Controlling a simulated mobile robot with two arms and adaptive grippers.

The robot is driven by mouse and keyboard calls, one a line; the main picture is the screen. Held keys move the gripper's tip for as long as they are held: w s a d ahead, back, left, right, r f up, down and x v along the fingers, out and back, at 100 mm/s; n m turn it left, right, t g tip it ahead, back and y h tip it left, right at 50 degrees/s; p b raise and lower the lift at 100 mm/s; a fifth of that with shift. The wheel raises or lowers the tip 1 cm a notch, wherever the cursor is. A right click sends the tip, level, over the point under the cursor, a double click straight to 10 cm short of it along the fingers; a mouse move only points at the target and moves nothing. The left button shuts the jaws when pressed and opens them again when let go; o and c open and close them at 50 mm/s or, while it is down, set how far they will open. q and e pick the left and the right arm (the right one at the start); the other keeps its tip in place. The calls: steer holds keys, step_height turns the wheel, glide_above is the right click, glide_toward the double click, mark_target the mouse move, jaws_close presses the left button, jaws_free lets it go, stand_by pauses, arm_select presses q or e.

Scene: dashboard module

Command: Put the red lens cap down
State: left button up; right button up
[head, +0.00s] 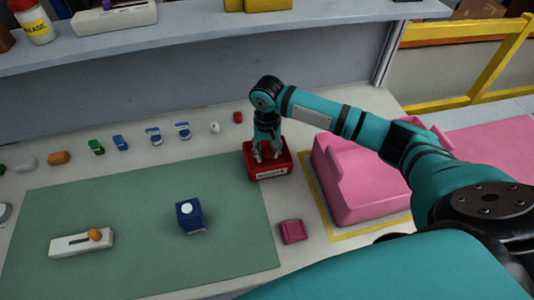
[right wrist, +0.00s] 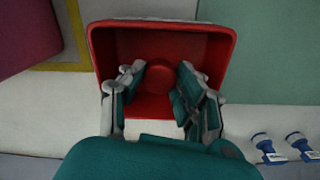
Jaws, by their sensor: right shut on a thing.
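The red lens cap (right wrist: 159,76) shows as a round red disc between the fingertips of my right gripper (right wrist: 161,85) in the right wrist view. My right gripper (head: 268,155) is shut on it and points down into an open red bin (head: 270,172). The bin's red walls (right wrist: 222,58) surround the fingertips in the wrist view. I cannot tell whether the cap touches the bin's floor. In the head view the cap is hidden by the fingers and the bin wall. My left gripper is not in view.
A pink block (head: 365,195) stands right of the bin, and a small pink piece (head: 292,231) lies in front. A green mat (head: 130,220) holds a blue box (head: 190,216) and a white block with an orange knob (head: 82,243). Several small parts line the back, including a red one (head: 238,117).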

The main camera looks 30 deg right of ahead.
mark_target(267, 153)
step_height(267, 153, down, 2)
steer(key=shift+f, duration=0.35)
steer(key=o, duration=1.1)
steer(key=shift+f, duration=0.1)
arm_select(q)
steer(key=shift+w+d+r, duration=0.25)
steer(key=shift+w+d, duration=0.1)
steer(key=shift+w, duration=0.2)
arm_select(e)
steer(key=shift+r, duration=0.55)
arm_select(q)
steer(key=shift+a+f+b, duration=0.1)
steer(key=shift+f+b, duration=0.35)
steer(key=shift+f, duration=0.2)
arm_select(e)
step_height(267, 153, up, 12)
steer(key=shift+f, duration=0.1)
